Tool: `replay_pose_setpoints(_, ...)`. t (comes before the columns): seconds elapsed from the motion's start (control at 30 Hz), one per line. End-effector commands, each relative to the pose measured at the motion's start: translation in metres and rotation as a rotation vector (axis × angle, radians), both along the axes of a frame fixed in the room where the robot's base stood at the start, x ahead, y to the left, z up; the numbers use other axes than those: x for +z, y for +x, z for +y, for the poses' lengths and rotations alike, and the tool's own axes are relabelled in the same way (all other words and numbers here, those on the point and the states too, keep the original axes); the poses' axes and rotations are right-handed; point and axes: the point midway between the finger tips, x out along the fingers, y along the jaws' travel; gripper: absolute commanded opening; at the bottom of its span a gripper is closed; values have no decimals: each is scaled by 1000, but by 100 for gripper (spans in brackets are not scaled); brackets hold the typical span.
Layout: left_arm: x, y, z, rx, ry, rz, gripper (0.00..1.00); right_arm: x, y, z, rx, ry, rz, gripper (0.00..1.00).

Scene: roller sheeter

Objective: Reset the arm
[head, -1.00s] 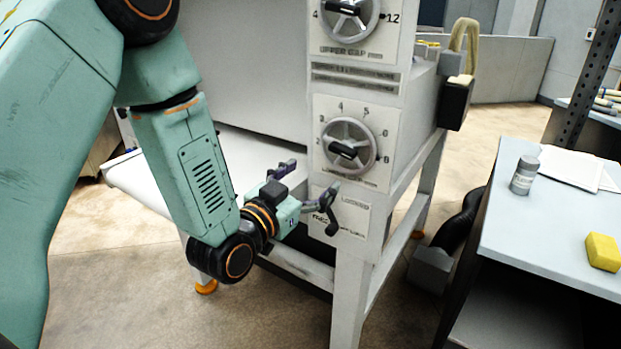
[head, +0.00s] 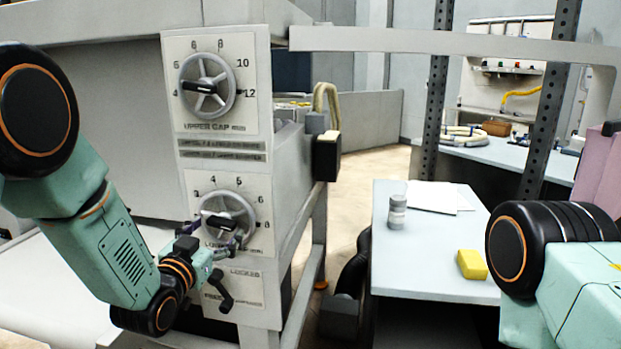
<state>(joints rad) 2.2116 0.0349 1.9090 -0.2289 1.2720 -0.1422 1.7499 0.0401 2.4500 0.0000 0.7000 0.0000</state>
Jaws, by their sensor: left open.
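My left arm comes in from the left, and its left gripper (head: 211,236) is open in front of the roller sheeter's face. Its fingers are near the lower dial (head: 228,214) and above the dark lever handle (head: 222,293) on the "LOCKED" plate. I cannot tell whether a finger touches the dial. The upper dial (head: 207,84) is clear of the gripper. Part of my right arm shows at the right edge, but its gripper is out of view.
A side table (head: 433,281) holds a grey jar (head: 397,211), white papers (head: 434,197) and a yellow block (head: 472,264). A dark perforated post (head: 436,92) stands behind it. A workbench (head: 513,156) is at the back. Open floor shows between machine and side table.

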Motion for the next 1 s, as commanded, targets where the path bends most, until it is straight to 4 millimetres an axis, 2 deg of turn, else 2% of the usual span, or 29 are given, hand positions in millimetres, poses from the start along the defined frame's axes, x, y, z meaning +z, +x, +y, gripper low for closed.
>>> replay_pose_setpoints(0.2, 0, 15, -4, -1, 1, 0, 79, 0, 0, 0, 0, 0, 0, 40)
replay_pose_setpoints(0.63, 0, 16, -3, -1, -3, 2, 79, 0, 0, 0, 0, 0, 0, 40)
replay_pose_setpoints(0.77, 0, 8, -1, 0, 0, 1, 79, 0, 0, 0, 0, 0, 0, 40)
replay_pose_setpoints(1.0, 0, -25, 5, 1, 0, 1, 79, 0, 0, 0, 0, 0, 0, 40)
